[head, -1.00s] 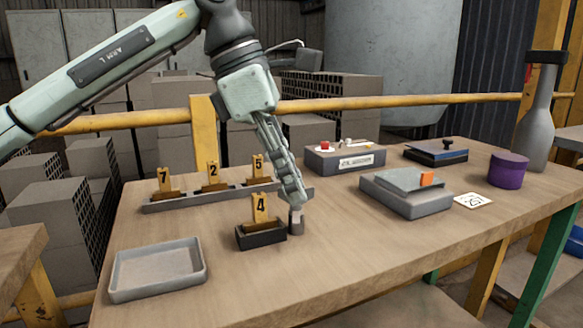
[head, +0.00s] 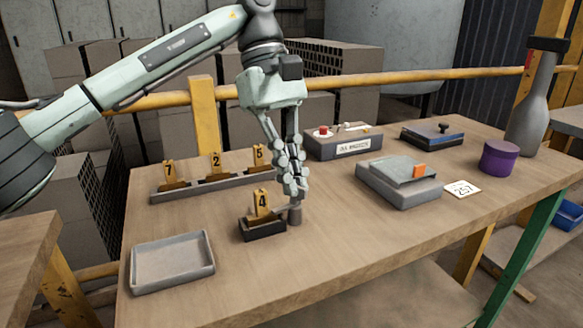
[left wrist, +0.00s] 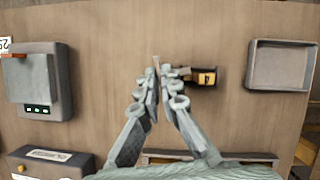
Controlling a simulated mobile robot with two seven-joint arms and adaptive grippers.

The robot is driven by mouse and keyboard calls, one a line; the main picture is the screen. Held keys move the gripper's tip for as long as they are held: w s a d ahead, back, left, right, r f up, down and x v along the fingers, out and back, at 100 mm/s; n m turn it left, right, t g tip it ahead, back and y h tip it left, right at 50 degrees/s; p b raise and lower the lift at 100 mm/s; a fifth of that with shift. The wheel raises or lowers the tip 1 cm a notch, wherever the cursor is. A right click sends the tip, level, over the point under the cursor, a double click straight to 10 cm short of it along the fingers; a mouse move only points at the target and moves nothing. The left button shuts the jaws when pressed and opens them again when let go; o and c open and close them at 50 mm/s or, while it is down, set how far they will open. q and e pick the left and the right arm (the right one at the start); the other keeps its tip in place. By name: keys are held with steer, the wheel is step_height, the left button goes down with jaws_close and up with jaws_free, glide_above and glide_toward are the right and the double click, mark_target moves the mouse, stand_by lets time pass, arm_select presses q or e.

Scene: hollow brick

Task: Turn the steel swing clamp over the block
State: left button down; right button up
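The steel swing clamp (head: 295,215) stands on the table as a short grey post, close to the right end of the dark block (head: 262,230). The block carries a yellow tag marked 4 (head: 262,203). A thin grey bar runs from the post toward the block; how far it reaches over is hard to see. My left gripper (head: 294,192) points down at the top of the clamp, its fingers drawn close together on it. In the left wrist view the fingertips (left wrist: 158,75) meet around a narrow grey piece beside the block (left wrist: 202,78). My right gripper is not in view.
A rack (head: 212,187) with tags 7, 2 and 5 lies behind the block. A grey tray (head: 172,287) is at the front left. A grey box (head: 398,192), a switch box (head: 343,147) and a purple tin (head: 499,158) stand to the right. Table in front is clear.

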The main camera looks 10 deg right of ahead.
arm_select(q)
steer(key=shift+d+f+m+y, duration=0.1)
steer(key=shift+m+y, duration=0.3)
steer(key=shift+m, duration=0.8)
steer(key=c, duration=1.7)
jaws_free()
steer(key=shift+c, duration=0.2)
steer(key=v, duration=0.7)
steer(key=shift+d, duration=0.1)
